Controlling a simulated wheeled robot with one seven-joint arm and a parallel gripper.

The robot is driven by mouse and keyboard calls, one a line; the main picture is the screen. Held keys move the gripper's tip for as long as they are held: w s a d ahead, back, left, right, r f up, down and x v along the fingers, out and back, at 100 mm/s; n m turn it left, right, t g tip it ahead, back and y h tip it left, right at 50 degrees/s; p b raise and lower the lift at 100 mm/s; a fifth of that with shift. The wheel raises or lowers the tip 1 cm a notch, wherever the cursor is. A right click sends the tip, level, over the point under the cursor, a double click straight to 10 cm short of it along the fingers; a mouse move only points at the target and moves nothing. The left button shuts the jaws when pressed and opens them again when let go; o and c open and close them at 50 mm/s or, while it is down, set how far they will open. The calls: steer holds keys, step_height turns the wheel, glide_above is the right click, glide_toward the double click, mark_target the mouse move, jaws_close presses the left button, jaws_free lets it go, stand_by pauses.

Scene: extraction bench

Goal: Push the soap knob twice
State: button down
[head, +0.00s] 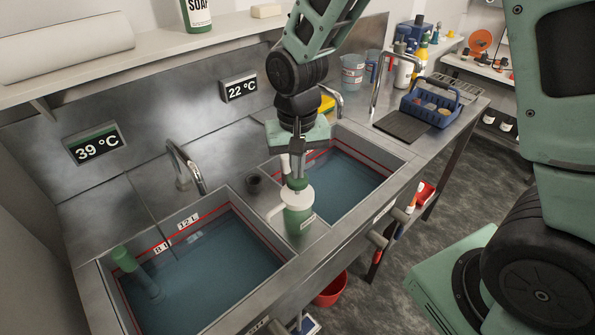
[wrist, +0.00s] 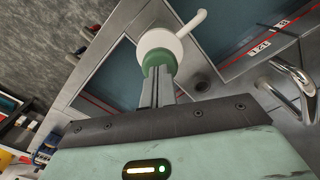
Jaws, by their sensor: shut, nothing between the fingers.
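The soap dispenser (head: 299,221) has a green body and stands on the divider between two sinks. Its white collar (head: 299,197) has a spout pointing left, and a green knob (head: 297,183) sits on top. In the wrist view, the green knob (wrist: 157,62) shows at the fingertips, with the white collar (wrist: 160,42) beyond it. My gripper (head: 297,173) points down directly over the knob, shut and empty. Its fingertips (wrist: 157,74) are at or just above the knob; I cannot tell whether they touch.
Water-filled sinks lie at left (head: 205,285) and right (head: 345,178). A curved tap (head: 188,168) rises behind the left sink. A green-handled item (head: 125,259) stands in the left sink. A SOAP bottle (head: 196,13) is on the shelf. A blue basket (head: 431,106) sits at far right.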

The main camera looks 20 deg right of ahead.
steer(key=shift+f, duration=0.5)
steer(key=shift+r, duration=0.1)
steer(key=shift+r+p, duration=1.7)
steer(key=shift+r, duration=0.5)
steer(key=shift+r, duration=0.1)
step_height(320, 180, up, 6)
steer(key=p, duration=0.5)
